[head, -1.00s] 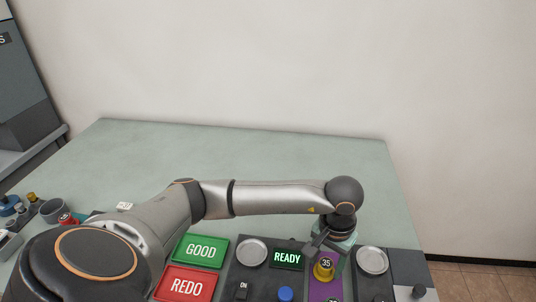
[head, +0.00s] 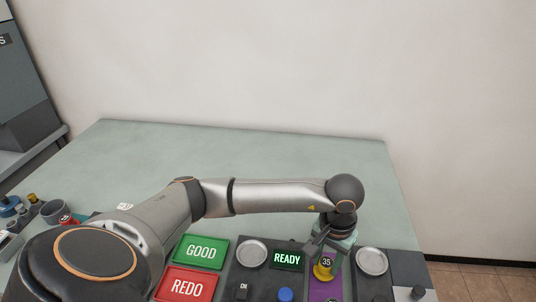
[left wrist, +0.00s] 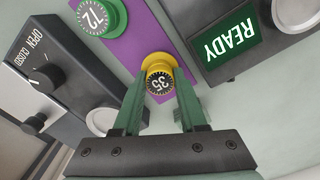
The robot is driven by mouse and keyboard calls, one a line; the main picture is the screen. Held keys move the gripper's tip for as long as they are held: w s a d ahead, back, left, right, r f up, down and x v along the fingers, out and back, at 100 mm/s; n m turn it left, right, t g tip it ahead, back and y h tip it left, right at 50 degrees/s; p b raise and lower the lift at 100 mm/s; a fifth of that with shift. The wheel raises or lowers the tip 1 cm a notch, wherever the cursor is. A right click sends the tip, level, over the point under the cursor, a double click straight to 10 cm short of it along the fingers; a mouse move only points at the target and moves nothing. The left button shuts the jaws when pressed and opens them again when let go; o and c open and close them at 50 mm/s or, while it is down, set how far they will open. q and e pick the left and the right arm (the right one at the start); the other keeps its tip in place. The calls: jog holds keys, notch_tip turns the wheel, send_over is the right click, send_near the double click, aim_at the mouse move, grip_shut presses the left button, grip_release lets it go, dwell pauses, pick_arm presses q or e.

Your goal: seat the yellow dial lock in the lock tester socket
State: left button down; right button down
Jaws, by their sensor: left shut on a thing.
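The yellow dial lock (head: 325,264), its black dial reading 35, is at the purple strip (head: 326,290); it also shows in the left wrist view (left wrist: 158,62). My left gripper (head: 328,254) is shut on it, with a green finger on each side in the left wrist view (left wrist: 160,82). I cannot tell if the lock still touches the strip. The lock tester (head: 240,275) is the dark panel with a lit READY display (head: 287,258). A round silver piece (head: 252,253) on it may be the socket. My right gripper is out of view.
A green-rimmed dial lock (left wrist: 97,17) reading 72 stands on the purple strip. Green GOOD (head: 201,250) and red REDO (head: 187,284) pads lie left of the tester. A dark panel with another silver disc (head: 372,261) is on the right. The table's back is clear.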

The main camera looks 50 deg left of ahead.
pick_arm(q)
jog(key=shift+r+p, duration=0.75)
jog(key=shift+r, duration=1.05)
